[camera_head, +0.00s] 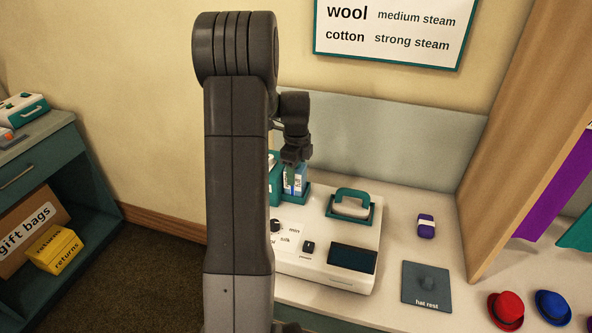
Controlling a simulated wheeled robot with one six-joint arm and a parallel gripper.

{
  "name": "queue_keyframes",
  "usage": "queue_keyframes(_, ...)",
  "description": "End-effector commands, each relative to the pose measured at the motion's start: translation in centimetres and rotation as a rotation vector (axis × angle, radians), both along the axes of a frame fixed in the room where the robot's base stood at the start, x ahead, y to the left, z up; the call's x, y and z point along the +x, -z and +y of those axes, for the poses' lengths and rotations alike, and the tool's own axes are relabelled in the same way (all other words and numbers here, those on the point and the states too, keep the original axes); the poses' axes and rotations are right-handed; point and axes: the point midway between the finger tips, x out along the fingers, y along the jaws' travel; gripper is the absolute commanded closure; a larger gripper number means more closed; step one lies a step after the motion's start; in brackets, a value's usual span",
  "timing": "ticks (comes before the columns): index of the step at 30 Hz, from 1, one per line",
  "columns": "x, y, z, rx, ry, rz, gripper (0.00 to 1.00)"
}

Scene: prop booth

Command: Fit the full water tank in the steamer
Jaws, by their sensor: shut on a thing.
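The steamer (318,222) is a white box on the counter, with a teal handle, a dark panel, a small black switch and a dial at its front. My gripper (293,166) points down over its back left part and is shut on the water tank (296,181), which looks light blue and white. The tank is upright at a teal-edged spot on the steamer; I cannot tell whether it is fully seated. My arm hides the left part of the steamer and another teal and white thing beside the tank.
A grey hat rest pad (427,287) lies right of the steamer, with a purple and white item (426,226) behind it. Red (506,309) and blue (552,307) hats sit front right. A wooden panel (530,130) rises at the right.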

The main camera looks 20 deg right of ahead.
Motion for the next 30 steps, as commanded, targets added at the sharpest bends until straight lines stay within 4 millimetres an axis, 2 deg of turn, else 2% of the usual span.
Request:
queue_keyframes(18,0.0,1.2,0.0,-0.001,0.0,-0.001,0.8)
queue_keyframes(28,0.0,1.1,0.0,-0.001,0.0,-0.001,0.8)
queue_keyframes(29,0.0,1.1,0.0,-0.001,0.0,-0.001,0.44)
queue_keyframes(30,0.0,1.1,0.0,-0.001,0.0,-0.001,0.36)
